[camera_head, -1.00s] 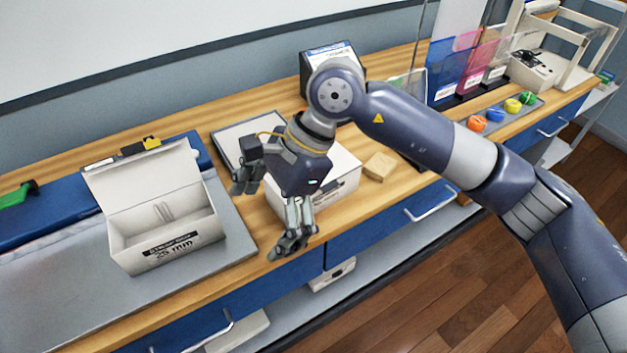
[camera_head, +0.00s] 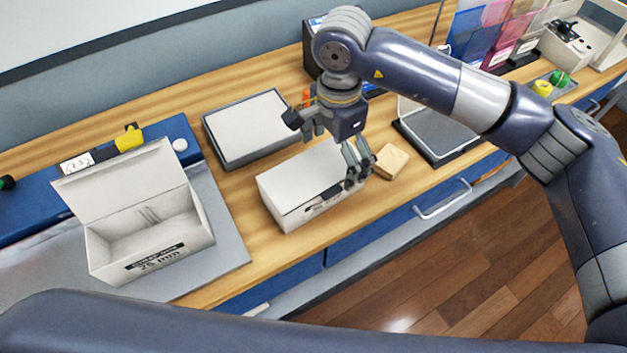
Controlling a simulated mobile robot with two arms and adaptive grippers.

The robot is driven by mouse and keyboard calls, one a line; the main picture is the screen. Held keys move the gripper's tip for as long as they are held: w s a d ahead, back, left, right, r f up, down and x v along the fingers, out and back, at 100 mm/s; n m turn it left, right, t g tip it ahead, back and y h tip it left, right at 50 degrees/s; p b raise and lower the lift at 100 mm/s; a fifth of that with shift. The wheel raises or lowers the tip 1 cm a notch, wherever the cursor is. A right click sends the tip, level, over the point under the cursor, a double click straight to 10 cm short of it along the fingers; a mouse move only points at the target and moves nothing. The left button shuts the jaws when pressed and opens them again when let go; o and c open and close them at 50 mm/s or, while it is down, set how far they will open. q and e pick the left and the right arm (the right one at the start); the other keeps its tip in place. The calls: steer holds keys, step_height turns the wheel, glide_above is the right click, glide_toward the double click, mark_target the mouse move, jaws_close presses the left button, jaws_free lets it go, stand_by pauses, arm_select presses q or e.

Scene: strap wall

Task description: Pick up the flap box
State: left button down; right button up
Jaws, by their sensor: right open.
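A white box with its lid flap standing open (camera_head: 150,262) is on the grey mat at the left, with a "25 mm" label on its front; it looks empty except for a small mark inside. A second white box, closed (camera_head: 290,205), sits on the wooden bench top in the middle, with a label on its front partly hidden by my fingers. My right gripper (camera_head: 330,155) is open, pointing down over this closed box, with fingers spread at its right end and back. I cannot tell whether they touch it. My left gripper is out of view.
A grey-rimmed tray with a white surface (camera_head: 245,128) lies behind the closed box. A wooden block (camera_head: 391,162) lies right of it, beside a dark open case (camera_head: 440,140). A yellow item (camera_head: 129,138) is at the back left. My own arm link crosses the bottom.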

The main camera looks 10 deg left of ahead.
steer(key=shift+w+f, duration=0.1)
steer(key=shift+f, duration=0.3)
step_height(320, 180, down, 3)
steer(key=shift+d+f+p, duration=0.1)
steer(key=shift+f+p, duration=0.05)
steer(key=shift+p, duration=0.9)
steer(key=shift+f, duration=0.55)
steer(key=c, duration=1.2)
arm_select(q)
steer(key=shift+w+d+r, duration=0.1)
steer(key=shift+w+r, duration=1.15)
